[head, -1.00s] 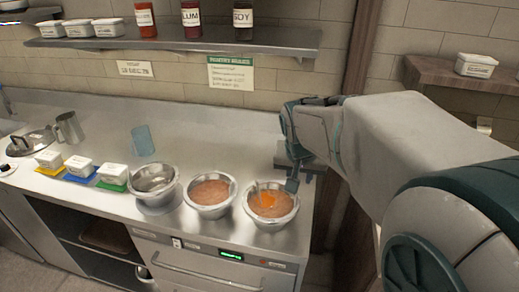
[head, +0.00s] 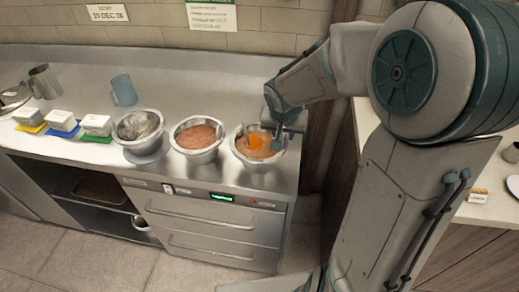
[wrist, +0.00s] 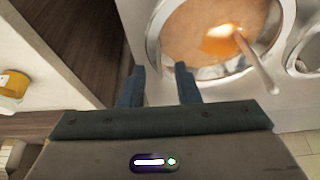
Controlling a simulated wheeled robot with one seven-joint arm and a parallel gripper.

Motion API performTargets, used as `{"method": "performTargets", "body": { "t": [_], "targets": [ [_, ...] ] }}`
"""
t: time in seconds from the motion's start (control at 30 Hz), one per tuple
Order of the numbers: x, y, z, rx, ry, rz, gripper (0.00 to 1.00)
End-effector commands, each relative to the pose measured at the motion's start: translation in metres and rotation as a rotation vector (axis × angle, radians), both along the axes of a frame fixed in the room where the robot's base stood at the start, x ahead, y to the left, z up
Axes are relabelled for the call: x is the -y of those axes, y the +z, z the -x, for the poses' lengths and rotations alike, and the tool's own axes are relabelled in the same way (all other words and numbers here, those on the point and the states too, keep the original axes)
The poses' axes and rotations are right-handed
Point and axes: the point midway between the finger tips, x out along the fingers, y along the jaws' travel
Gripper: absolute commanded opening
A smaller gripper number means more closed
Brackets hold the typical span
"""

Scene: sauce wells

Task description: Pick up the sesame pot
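Three white lidded pots stand on coloured mats at the left of the counter: one on yellow (head: 27,117), one on blue (head: 62,121), one on green (head: 96,125). Their labels are too small to read, so I cannot tell which is sesame. My gripper (head: 277,128) is at the right end of the counter, by the right-hand bowl (head: 243,160). In the wrist view my gripper (wrist: 158,84) is open, its two fingers apart with nothing between them. That bowl (wrist: 153,35) lies just beyond the fingers.
The right-hand bowl holds orange-brown sauce with a bright orange patch and a spoon-like handle (wrist: 258,68). A middle sauce bowl (head: 197,155) and a metallic-looking bowl (head: 143,146) stand left of it. A blue cup (head: 123,90) stands behind. A side counter (head: 470,212) is at right.

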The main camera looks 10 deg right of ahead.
Motion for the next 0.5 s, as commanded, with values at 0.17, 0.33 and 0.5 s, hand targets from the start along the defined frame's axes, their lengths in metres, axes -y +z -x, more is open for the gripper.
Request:
{"method": "performTargets", "body": {
  "t": [0.17, 0.33, 0.5],
  "targets": [
    [0.002, -0.018, -0.007, 0.0, 0.001, 0.0, 0.29],
    [0.003, -0.021, -0.008, 0.001, 0.0, 0.001, 0.29],
    [0.003, -0.021, -0.008, 0.001, 0.0, 0.001, 0.21]
  ]
}}
